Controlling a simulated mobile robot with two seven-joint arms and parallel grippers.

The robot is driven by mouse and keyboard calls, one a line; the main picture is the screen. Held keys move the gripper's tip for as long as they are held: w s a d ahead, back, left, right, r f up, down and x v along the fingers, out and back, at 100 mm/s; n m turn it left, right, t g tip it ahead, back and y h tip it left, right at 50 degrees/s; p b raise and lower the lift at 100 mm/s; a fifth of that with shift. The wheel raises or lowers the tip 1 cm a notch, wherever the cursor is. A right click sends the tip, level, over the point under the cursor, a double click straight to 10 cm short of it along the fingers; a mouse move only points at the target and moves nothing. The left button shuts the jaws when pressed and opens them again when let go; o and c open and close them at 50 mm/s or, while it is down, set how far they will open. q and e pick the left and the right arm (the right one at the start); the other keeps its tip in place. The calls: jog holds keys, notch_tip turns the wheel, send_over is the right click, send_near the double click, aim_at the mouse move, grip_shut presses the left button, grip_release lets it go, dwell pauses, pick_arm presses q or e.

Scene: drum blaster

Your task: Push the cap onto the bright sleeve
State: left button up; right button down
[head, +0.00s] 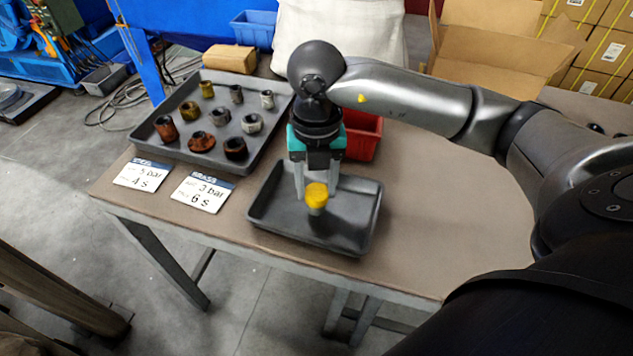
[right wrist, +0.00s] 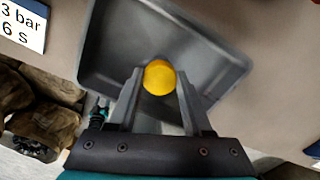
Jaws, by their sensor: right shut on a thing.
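The yellow cap (head: 316,194) is over the small black tray (head: 262,215) near the table's front edge. A short piece of the bright sleeve (head: 316,211) shows directly below the cap; I cannot tell how far the cap sits over it. My right gripper (head: 316,192) points down with a finger on each side of the cap, shut on it. In the right wrist view the cap (right wrist: 159,77) is between the fingertips (right wrist: 158,82) and hides the sleeve.
A larger black tray (head: 168,151) with several rusty, brass and grey fittings stands at the back left. Two label cards (head: 203,192) lie at the front left. A red bin (head: 362,134) stands behind the small tray. The table to the right (head: 440,210) is clear.

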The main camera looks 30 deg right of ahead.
jog(key=shift+f, duration=0.3)
dwell(0.4)
jog(key=shift+c, duration=1.2)
grip_release()
jog(key=shift+o, duration=0.2)
jog(key=shift+o, duration=1)
jog(key=shift+r, duration=0.1)
jog(key=shift+r+p, duration=1.85)
jog(key=shift+r, duration=0.65)
